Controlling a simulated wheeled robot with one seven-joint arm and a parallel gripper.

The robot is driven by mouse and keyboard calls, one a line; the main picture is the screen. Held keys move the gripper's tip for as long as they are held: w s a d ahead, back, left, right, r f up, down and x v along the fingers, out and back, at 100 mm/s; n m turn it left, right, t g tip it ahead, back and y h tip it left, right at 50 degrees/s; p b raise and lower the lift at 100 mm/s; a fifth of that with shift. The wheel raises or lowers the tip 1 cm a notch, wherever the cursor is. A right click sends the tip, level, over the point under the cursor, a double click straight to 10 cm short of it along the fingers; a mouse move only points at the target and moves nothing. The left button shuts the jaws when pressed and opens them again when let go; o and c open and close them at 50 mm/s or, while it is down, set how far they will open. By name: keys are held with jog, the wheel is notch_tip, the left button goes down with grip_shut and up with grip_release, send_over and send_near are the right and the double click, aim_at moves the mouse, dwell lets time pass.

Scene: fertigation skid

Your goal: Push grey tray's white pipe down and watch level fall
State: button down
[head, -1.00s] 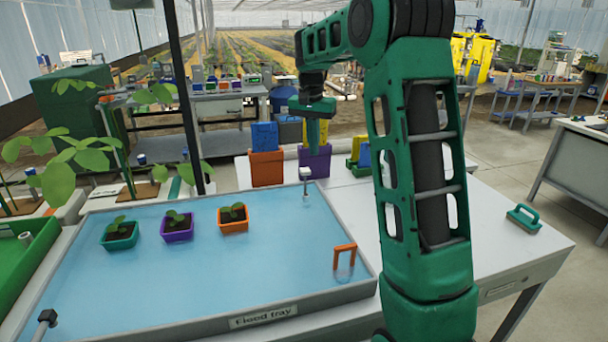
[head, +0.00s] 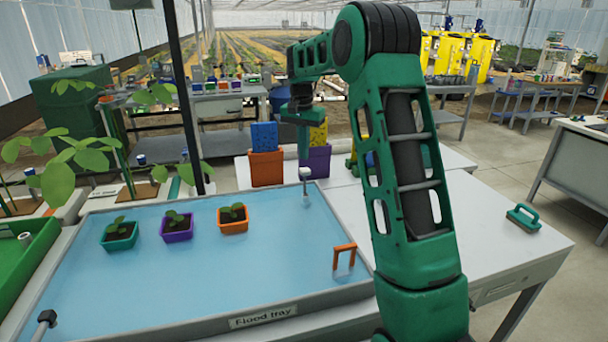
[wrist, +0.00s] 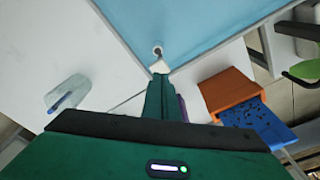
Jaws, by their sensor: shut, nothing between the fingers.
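The grey flood tray (head: 262,318) holds pale blue water. Its white pipe (head: 305,175) stands upright at the far right corner, with a white head above the water. In the wrist view the pipe's white head (wrist: 159,66) shows just beyond my fingertips. My gripper (head: 303,154) is shut and empty, pointing down close above the pipe; its fingers also show in the wrist view (wrist: 161,82). I cannot tell whether the fingertips touch the pipe. Three seedling pots, teal (head: 119,236), purple (head: 177,228) and orange (head: 233,219), stand in the water.
An orange arch (head: 344,257) stands at the tray's front right. Orange (head: 267,168) and purple (head: 318,165) bins stand behind the tray, near my gripper. A green-handled brush (head: 523,217) lies on the white bench, which is mostly clear at right. A dark post rises behind the tray.

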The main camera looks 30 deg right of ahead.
aim_at(305, 169)
jog(key=shift+w+d+f, duration=0.1)
jog(key=shift+d+f, duration=0.05)
jog(key=shift+f, duration=1.05)
jog(key=shift+d+f, duration=0.1)
jog(key=shift+f, duration=1.05)
